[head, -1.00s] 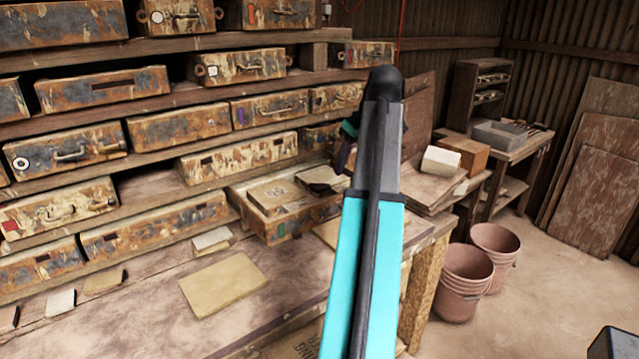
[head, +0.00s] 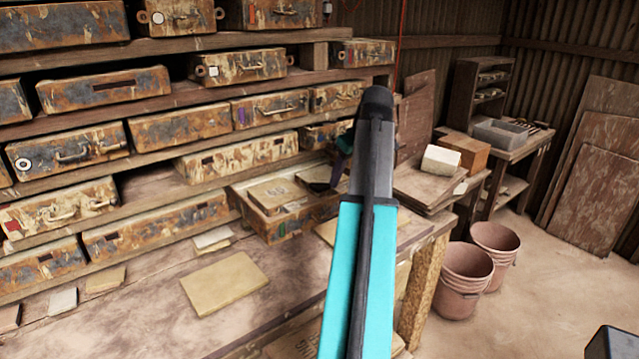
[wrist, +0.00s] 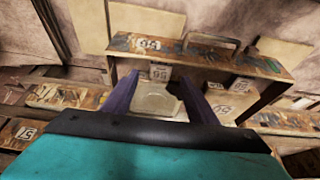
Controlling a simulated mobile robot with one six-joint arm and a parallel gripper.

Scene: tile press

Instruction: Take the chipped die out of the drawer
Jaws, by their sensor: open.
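An open, rust-stained drawer (head: 288,231) stands on the bench in the head view, with flat blocks (head: 275,191) in it. In the wrist view, the drawer's front panel (wrist: 210,58) with its handle lies beyond my gripper. My gripper (wrist: 157,82) is open, its two purple fingers reaching down into the drawer. A pale block (wrist: 160,101) lies between and below the fingers, and a small numbered block (wrist: 160,72) stands just past it against the front panel. I cannot tell which block is the chipped die. In the head view my arm partly hides the gripper and the drawer's right end.
More numbered blocks (wrist: 240,85) lie at the right in the drawer. Shelves of shut drawers (head: 175,128) rise behind. A tan flat tile (head: 224,282) lies on the bench (head: 150,310). Stacked boards (head: 425,188) lie right of my arm, and buckets (head: 466,282) stand on the floor.

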